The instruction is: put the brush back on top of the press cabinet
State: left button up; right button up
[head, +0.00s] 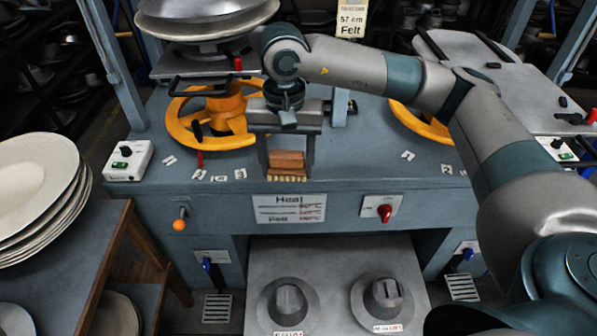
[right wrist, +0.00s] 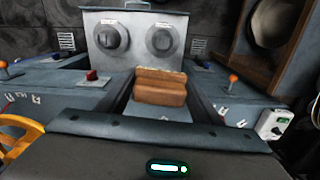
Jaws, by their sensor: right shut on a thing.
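The brush (head: 287,160), a brown wooden block with pale bristles on its underside, is between the fingers of my right gripper (head: 287,152). The gripper is shut on it and points down. The brush appears over the front part of the blue-grey press cabinet (head: 358,165), just above the "Heat" label in the picture. I cannot tell whether its bristles touch the top. In the right wrist view the brush (right wrist: 160,87) sits between the two fingers, with the cabinet front beyond it. My left gripper is not in view.
Orange handwheels (head: 222,120) stand on the cabinet, beneath the press plates. A white switch box (head: 128,160) sits at its left end. A red switch (head: 384,212) and an orange-knobbed lever (head: 180,222) are on the front. Pale hat bodies (head: 35,190) are stacked on a table at left.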

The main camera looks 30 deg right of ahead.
jog(key=w+d+f+m, duration=0.4)
jog(key=w+d+m, duration=0.7)
jog(key=m, duration=0.8)
jog(key=w+d+f+m, duration=0.2)
jog(key=d+f+m, duration=0.1)
jog(key=d+m, duration=0.3)
jog(key=w+d+f+m, duration=0.2)
jog(key=d+f+m, duration=0.2)
jog(key=m, duration=0.6)
jog(key=d, duration=0.2)
jog(key=shift+w+d+b, duration=0.3)
jog(key=shift+d+b, duration=0.05)
jog(key=shift+a, duration=0.1)
jog(key=w+a+f+p, duration=0.1)
jog(key=a+f, duration=0.1)
jog(key=a, duration=0.1)
jog(key=w+a+f+p, duration=0.1)
jog(key=a+f+p, duration=0.1)
jog(key=a, duration=0.2)
jog(key=w+a+f+p, duration=0.1)
jog(key=a+f+p, duration=0.1)
jog(key=a, duration=0.2)
jog(key=shift+w+f, duration=0.15)
jog(key=shift+f, duration=0.35)
